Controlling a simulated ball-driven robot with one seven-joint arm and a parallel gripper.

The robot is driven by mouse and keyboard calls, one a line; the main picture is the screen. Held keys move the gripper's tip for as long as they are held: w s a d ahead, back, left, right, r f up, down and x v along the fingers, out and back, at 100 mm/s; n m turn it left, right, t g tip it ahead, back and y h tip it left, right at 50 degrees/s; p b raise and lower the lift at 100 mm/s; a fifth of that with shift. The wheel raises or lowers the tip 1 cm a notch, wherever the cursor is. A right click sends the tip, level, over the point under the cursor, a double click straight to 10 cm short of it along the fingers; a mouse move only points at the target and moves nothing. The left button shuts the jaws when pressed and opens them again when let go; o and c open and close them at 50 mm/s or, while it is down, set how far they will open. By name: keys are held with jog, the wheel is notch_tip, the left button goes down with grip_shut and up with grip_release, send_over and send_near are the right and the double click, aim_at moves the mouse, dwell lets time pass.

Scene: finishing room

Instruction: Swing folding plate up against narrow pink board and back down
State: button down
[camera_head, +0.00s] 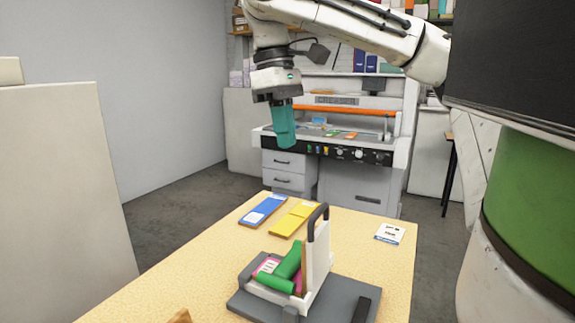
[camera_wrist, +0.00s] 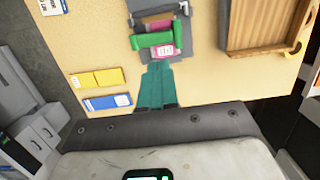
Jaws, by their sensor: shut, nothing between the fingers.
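A grey fixture (camera_head: 252,304) stands on the yellow table. On it lies a narrow pink board (camera_head: 267,267) with a white label, partly covered by green pieces (camera_head: 289,262). The white folding plate (camera_head: 319,262) with a black handle (camera_head: 317,218) stands upright beside the pink board. In the wrist view the pink board (camera_wrist: 162,51) and a green bar (camera_wrist: 153,40) show just beyond my fingertips. My gripper (camera_head: 286,146), with teal fingers, is shut and empty, in the air above the far side of the table. Its fingers also show in the wrist view (camera_wrist: 158,64).
Blue (camera_head: 263,211) and yellow (camera_head: 293,218) boards lie at the table's far left. A white card (camera_head: 390,233) lies at the far right. A wooden tray (camera_wrist: 270,22) shows in the wrist view. A grey workbench (camera_head: 350,180) stands behind the table.

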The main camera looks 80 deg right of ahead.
jog(key=s+a+f, duration=0.1)
jog(key=s+f, duration=0.3)
jog(key=f, duration=0.7)
jog(key=shift+s+a+b, duration=0.15)
jog(key=shift+s+b, duration=0.2)
jog(key=shift+b, duration=0.1)
